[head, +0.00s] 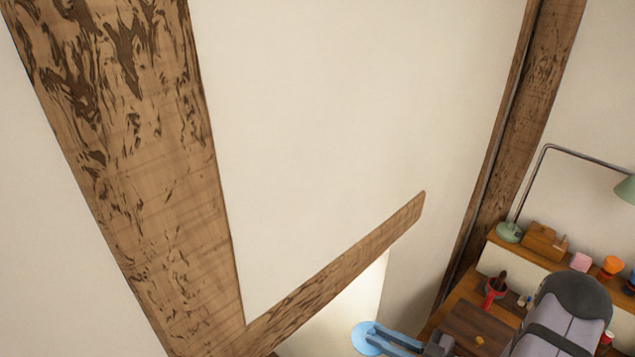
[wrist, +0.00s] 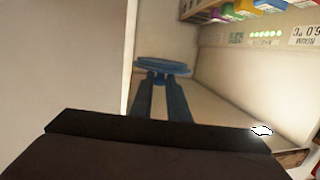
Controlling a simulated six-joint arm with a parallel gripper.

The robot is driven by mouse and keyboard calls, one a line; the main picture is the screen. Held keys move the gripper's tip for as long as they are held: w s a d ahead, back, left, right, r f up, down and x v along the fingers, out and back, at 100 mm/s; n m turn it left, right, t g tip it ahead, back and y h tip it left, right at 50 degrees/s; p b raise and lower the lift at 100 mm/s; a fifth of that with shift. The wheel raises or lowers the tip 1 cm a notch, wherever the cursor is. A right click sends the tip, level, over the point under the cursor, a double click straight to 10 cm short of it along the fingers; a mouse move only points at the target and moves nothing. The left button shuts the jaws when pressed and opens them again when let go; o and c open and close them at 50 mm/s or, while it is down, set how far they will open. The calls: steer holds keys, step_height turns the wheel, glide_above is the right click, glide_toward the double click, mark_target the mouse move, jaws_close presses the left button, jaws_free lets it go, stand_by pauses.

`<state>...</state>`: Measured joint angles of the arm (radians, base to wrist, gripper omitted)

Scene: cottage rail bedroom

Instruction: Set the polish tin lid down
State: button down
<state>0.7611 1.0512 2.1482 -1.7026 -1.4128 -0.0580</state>
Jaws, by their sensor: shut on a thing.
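The polish tin lid looks like a flat, round blue disc (head: 362,342) at the bottom edge of the head view, left of the desk. My gripper (head: 378,333) is shut on the lid's right side and holds it in the air. In the wrist view the lid (wrist: 163,65) is seen nearly edge-on at the tips of my gripper (wrist: 161,77), whose two blue fingers reach up to it. No tin can be made out for certain.
The wooden desk (head: 468,299) at lower right holds a dark board (head: 480,322) and a red pot (head: 495,289). A slanting timber beam (head: 340,270) crosses the wall above the lid.

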step_height(320, 180, up, 10)
steer(key=p, duration=0.8)
steer(key=d+f+m+t+h+b, duration=0.4)
steer(key=d+f+m+h, duration=0.1)
steer(key=d, duration=0.2)
steer(key=shift+t+b, duration=0.3)
